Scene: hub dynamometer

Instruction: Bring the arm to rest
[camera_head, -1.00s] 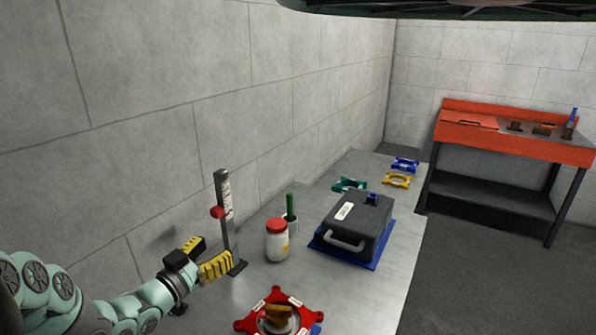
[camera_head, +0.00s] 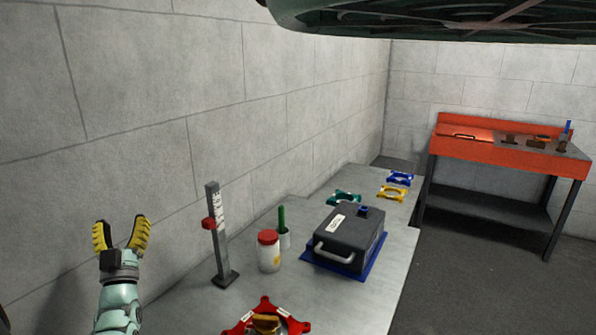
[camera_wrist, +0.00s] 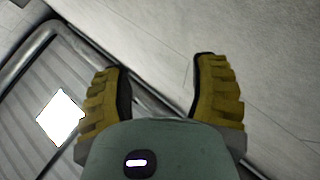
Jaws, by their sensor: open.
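My gripper (camera_head: 120,236) is open and empty, with its two yellow-padded fingers spread and pointing up, at the left of the head view. It is in the air, left of the dark upright gauge with a red knob (camera_head: 216,235) and apart from it. In the wrist view my gripper (camera_wrist: 160,85) also shows wide apart, with nothing between the fingers. Behind the fingers there is grey block wall (camera_wrist: 265,45) and, at the left, a ribbed grey surface (camera_wrist: 85,75) with a bright white square.
The grey bench (camera_head: 345,290) holds a red-lidded jar (camera_head: 269,252), a green-handled tool in a white cup (camera_head: 283,228), a black case (camera_head: 348,237) on a blue mat, and a red ring fixture (camera_head: 238,327). Colored brackets (camera_head: 392,192) lie farther back. An orange workbench (camera_head: 510,153) stands at right.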

